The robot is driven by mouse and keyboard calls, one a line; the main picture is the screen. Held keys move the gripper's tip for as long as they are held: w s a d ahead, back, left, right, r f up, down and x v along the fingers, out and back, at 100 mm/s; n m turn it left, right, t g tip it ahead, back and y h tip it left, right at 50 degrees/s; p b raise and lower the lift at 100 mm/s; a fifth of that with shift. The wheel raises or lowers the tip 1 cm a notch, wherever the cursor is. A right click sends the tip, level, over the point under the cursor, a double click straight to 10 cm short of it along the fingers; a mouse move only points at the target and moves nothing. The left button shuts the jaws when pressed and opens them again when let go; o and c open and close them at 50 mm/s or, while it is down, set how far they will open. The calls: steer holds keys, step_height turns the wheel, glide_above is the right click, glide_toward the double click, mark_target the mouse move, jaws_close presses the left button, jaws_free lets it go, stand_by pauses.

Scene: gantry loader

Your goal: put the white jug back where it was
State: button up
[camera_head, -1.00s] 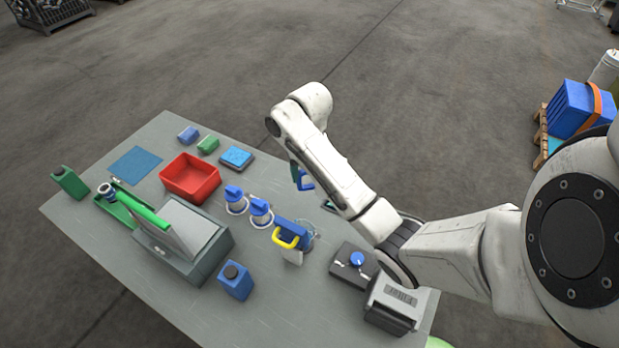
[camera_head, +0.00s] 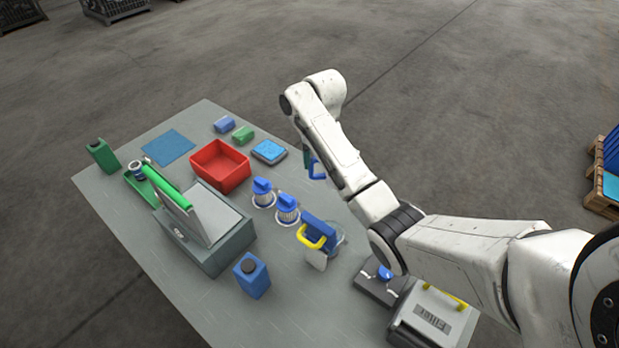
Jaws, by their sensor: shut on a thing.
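I cannot surely pick out the white jug. A piece with a white lower part, a blue top and a yellow handle (camera_head: 314,238) stands on the table near its right side. A clear round rim shows just behind it. My arm stretches in from the right over the table's far right edge. My gripper is hidden behind my arm. A small blue, loop-like part (camera_head: 318,170) with dark green beside it shows just under my forearm; what it belongs to is hidden.
The grey table (camera_head: 215,300) holds a red bin (camera_head: 221,178), two blue-topped clear vessels (camera_head: 287,210), a blue canister (camera_head: 252,277), a green canister (camera_head: 102,155), a grey machine (camera_head: 205,250) and a blue scale (camera_head: 269,151). Open floor lies beyond; a pallet (camera_head: 600,195) stands right.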

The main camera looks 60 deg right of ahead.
steer(key=w+d+f, duration=0.1)
steer(key=w+f, duration=0.3)
steer(key=f, duration=0.4)
steer(key=shift+w+d+f, duration=0.2)
steer(key=shift+d+f, duration=0.15)
steer(key=shift+f, duration=0.05)
steer(key=shift+f, duration=0.1)
steer(key=o, duration=1.4)
step_height(320, 180, up, 12)
steer(key=shift+s+d+r, duration=0.1)
steer(key=shift+s+r, duration=0.05)
